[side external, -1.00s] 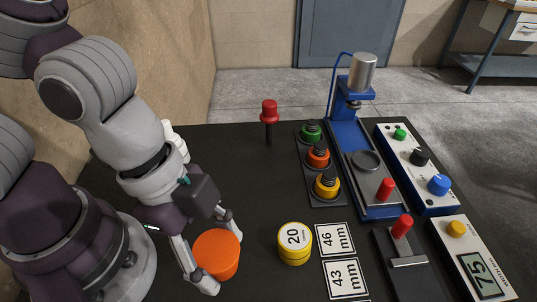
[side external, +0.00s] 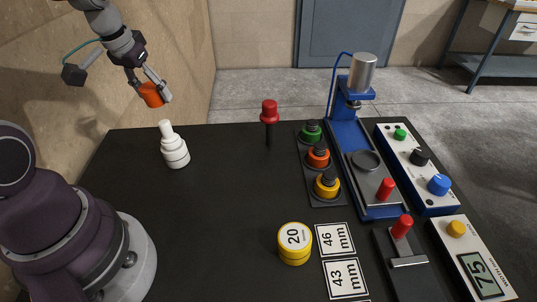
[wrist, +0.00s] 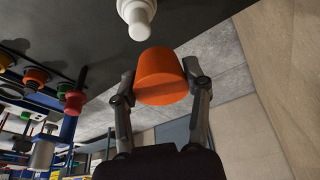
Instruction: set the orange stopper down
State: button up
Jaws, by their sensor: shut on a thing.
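The orange stopper (side external: 151,94) is a tapered cylinder held between the fingers of my gripper (side external: 153,88). It is high in the air at the back left, near the wall and beyond the table's far left edge in the side view. In the wrist view the stopper (wrist: 162,78) sits between the two fingers of my gripper (wrist: 165,88), one on each side. The black table (side external: 220,220) lies below and in front of it.
A white stepped bottle-like object (side external: 174,148) stands at the table's back left. A red-topped post (side external: 269,112), a rack with green, orange and yellow pieces (side external: 318,160), a blue press (side external: 362,150) and a yellow "20" disc (side external: 294,244) stand to the right. The table's left middle is clear.

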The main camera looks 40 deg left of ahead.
aim_at(132, 149)
jog(key=s+a+n+y, duration=0.1)
jog(key=s+a+n, duration=0.45)
jog(key=a, duration=0.35)
jog(key=shift+m+g, duration=0.4)
jog(key=shift+m, duration=0.15)
jog(key=f, duration=1.3)
jog(key=shift+s+d+f, duration=0.1)
jog(key=shift+s+d, duration=0.05)
jog(key=shift+s, duration=0.1)
jog(key=shift+f, duration=0.1)
jog(key=o, duration=1.1)
jog(key=shift+o, duration=0.2)
jog(key=v, duration=1.2)
jog(key=w+d+r+m+t+h, duration=0.1)
jog(key=d+r+m, duration=0.3)
jog(key=d, duration=0.6)
jog(key=w+d+r+m+t+h, duration=0.1)
jog(key=d+r+m, duration=0.4)
jog(key=d, duration=0.5)
jog(key=shift+d+t, duration=0.15)
jog(key=shift+t, duration=0.45)
